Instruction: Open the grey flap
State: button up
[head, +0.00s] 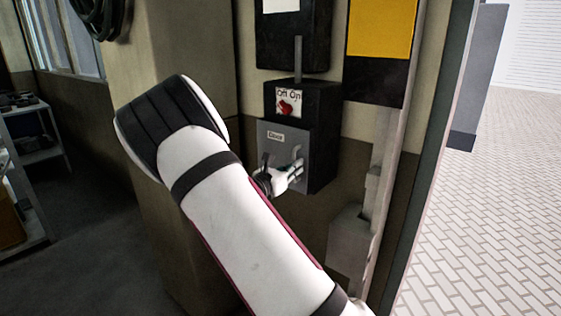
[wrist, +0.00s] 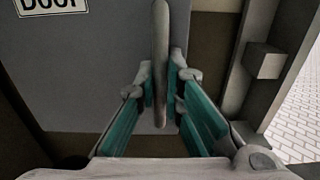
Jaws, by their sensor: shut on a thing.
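The grey flap (head: 267,135) is the front of a black wall box, with a small "Door" label near its top. It lies flush with the box, apparently closed. In the wrist view the flap (wrist: 105,55) fills the upper left and middle. Its vertical bar handle (wrist: 160,50) stands between my fingers. My gripper (head: 292,172) is at the flap's lower right, and in the wrist view its teal-padded fingers (wrist: 162,95) are closed around the handle's lower part. My gripper hides part of the handle in the head view.
Above the flap is a red switch (head: 285,106) marked Off/On. A black box (head: 293,50) and a yellow panel (head: 381,27) are higher on the wall. A grey box (head: 350,240) sits lower right. A shelf (head: 35,140) stands far left; open paved floor lies right.

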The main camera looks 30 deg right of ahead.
jog(key=shift+o, duration=0.9)
jog(key=w+a+m+g+b, duration=0.2)
jog(key=a+g+b, duration=0.2)
jog(key=a, duration=0.3)
jog(key=shift+w+a+f+m+h+b, duration=0.15)
jog(key=shift+w+a+m+h+b, duration=0.2)
jog(key=shift+b, duration=0.45)
jog(key=shift+a, duration=0.35)
jog(key=shift+c, duration=0.3)
jog(key=shift+s+a+g, duration=0.15)
jog(key=shift+s+g, duration=0.05)
jog(key=shift+g, duration=0.3)
jog(key=shift+c, duration=0.6)
jog(key=shift+m, duration=0.25)
jog(key=w+a+m+g+b, duration=0.3)
jog(key=w+a+g+b, duration=0.1)
jog(key=b, duration=0.5)
jog(key=w+a, duration=0.1)
jog(key=a, duration=0.1)
jog(key=shift+w+a+g, duration=0.3)
jog(key=shift+w+a, duration=0.05)
jog(key=shift+a, duration=0.05)
